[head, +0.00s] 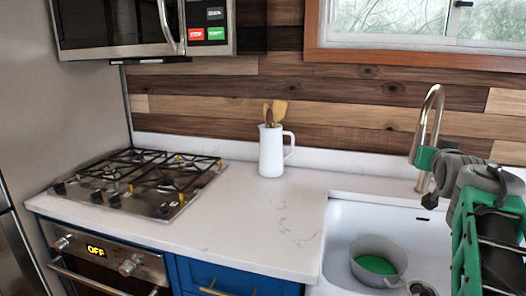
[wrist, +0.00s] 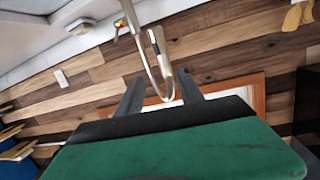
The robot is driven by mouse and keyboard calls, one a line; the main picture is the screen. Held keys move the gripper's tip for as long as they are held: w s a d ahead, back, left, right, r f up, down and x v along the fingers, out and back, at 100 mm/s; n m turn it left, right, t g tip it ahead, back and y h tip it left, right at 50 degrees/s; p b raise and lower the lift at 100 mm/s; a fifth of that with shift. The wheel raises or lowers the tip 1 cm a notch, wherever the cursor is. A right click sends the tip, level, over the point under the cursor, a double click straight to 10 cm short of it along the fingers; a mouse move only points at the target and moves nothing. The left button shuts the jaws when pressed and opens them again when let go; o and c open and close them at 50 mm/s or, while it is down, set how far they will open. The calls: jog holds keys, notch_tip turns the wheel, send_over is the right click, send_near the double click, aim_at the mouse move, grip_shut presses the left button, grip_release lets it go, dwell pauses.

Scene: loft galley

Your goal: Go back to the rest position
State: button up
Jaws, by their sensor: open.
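My gripper (wrist: 160,92) shows in the wrist view as two dark fingers standing apart beyond a green body, with nothing held between them. The curved metal faucet (wrist: 155,50) shows behind and between the fingers; I cannot tell how far off it is. In the head view my grey and green arm fills the right edge, over the right side of the sink. Its far end is close to the faucet (head: 430,115), and the fingers cannot be made out clearly there.
The white sink (head: 338,225) holds a grey pot (head: 368,250) with green inside. A white jug (head: 271,155) with wooden utensils stands on the counter (head: 250,215), right of the gas hob (head: 150,180). A microwave (head: 120,25) hangs above. The counter's front middle is clear.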

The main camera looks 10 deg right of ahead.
jog(key=s+a+f+n+g+y+p, duration=0.1)
jog(key=a+f+n+g+y+p, duration=0.15)
jog(key=a+f, duration=0.5)
jog(key=s+a+f+n+g+y+p, duration=0.1)
jog(key=a+f+y+p, duration=0.25)
jog(key=a, duration=0.65)
jog(key=s+a+f+n+g+y+p, duration=0.1)
jog(key=s+a+f+g+p, duration=0.1)
jog(key=s+a+f, duration=0.4)
jog(key=s+a+f+n+g+y+p, duration=0.1)
jog(key=s+a+f+n+g+p, duration=0.1)
jog(key=s+a+f+g, duration=0.3)
jog(key=s+a+f, duration=0.2)
jog(key=s+a, duration=0.2)
jog(key=s, duration=0.2)
jog(key=shift+s+a, duration=0.15)
jog(key=shift+s, duration=0.1)
jog(key=shift+n, duration=0.25)
jog(key=shift+f, duration=0.1)
jog(key=shift+c, duration=0.8)
